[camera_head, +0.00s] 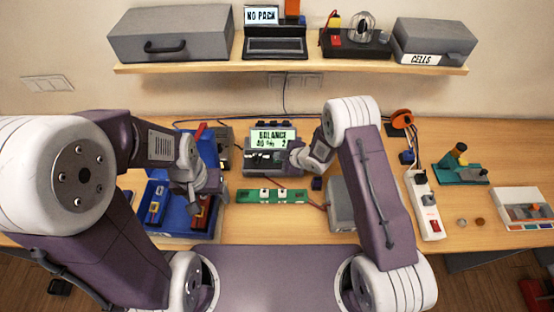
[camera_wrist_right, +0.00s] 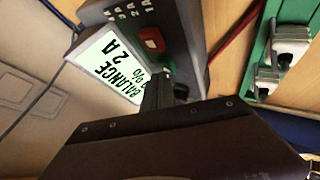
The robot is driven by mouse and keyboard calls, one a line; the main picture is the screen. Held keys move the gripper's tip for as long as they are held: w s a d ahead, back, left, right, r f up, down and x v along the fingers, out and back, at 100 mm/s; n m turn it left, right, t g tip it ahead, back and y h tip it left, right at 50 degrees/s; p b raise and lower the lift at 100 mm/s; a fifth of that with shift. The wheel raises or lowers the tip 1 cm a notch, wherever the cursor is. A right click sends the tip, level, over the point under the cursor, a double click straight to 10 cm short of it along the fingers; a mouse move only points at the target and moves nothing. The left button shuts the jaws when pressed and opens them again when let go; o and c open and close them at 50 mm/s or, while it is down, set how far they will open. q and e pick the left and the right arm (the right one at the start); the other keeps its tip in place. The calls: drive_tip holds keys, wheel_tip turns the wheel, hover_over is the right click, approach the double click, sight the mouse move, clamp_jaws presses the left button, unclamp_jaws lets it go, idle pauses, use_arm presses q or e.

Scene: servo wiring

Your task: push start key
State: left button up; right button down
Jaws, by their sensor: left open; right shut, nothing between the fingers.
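The charger (camera_head: 272,175) stands at the middle back of the table. Its lit display (camera_head: 273,138) reads BALANCE with a line of figures under it; the same display shows in the right wrist view (camera_wrist_right: 112,70). Which one is the start key I cannot read. My right gripper (camera_head: 284,159) is shut and empty, its tips at the panel close to the green key; contact is unclear. My left gripper (camera_head: 194,207) is open over the blue tray (camera_head: 180,223).
A green board (camera_head: 272,196) with metal clips lies in front of the charger. A grey box (camera_head: 341,204) stands beside my right arm. A white power strip (camera_head: 424,206) lies to the right. The shelf (camera_head: 300,65) runs above the back. Table is bare around two small round pieces.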

drive_tip(key=shift+f+b, duration=0.35)
drive_tip(key=shift+f, duration=0.05)
idle(0.5)
drive_tip(key=shift+r+p, duration=0.65)
drive_tip(key=shift+r, duration=0.3)
drive_tip(key=shift+r+p, duration=1.85)
drive_tip(key=shift+r, duration=0.75)
drive_tip(key=shift+f, duration=0.1)
